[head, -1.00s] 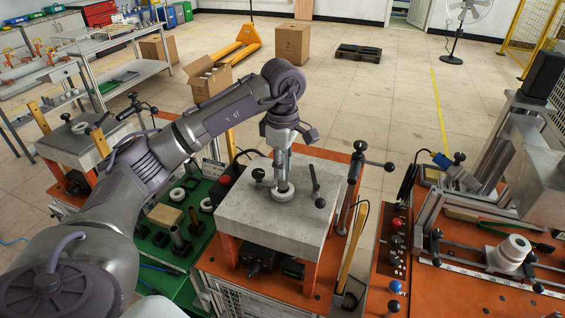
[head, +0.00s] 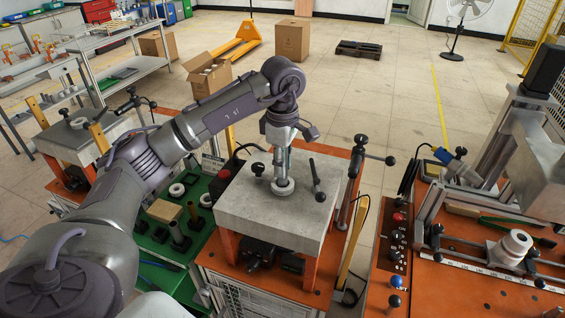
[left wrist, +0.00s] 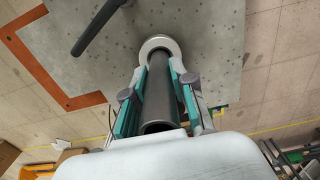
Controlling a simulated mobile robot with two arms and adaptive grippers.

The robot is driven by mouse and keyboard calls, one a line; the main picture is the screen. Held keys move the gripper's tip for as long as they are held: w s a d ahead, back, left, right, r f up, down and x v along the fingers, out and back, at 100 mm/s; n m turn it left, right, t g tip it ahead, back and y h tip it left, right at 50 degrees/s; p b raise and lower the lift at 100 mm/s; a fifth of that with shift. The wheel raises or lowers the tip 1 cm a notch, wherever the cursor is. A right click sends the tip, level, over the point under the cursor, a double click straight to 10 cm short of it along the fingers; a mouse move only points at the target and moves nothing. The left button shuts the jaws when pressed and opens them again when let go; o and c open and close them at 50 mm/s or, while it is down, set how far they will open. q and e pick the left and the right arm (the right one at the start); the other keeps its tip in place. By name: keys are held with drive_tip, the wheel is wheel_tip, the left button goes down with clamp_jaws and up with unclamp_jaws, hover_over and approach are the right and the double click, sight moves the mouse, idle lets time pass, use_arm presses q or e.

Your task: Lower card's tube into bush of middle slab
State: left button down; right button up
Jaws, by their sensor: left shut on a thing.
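The middle slab (head: 240,203) is a thick grey block on an orange frame. Its bush (head: 283,190) is a pale ring on the slab's top. My left gripper (head: 282,172) is right above the bush, pointing down. In the left wrist view, my left gripper (left wrist: 160,85) is shut on a dark hollow tube (left wrist: 160,98). The tube's far end lines up with the bush (left wrist: 160,42). I cannot tell how far it sits inside, as the ring and fingers hide the end. My right gripper is not in view.
Black levers (head: 317,182) stand on the slab near the bush. A green tray (head: 160,245) with rings and dark tubes lies to the left. Another slab (head: 80,140) stands at far left. An orange bench (head: 450,290) with a machine is at right.

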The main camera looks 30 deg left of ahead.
use_arm(q)
drive_tip(key=shift+f+b, duration=0.55)
drive_tip(key=shift+f, duration=0.3)
drive_tip(key=shift+f+b, duration=0.7)
drive_tip(key=shift+f, duration=0.15)
drive_tip(key=c, duration=0.9)
unclamp_jaws()
drive_tip(key=shift+r, duration=0.15)
wheel_tip(320, 180, up, 12)
drive_tip(key=shift+f, duration=0.1)
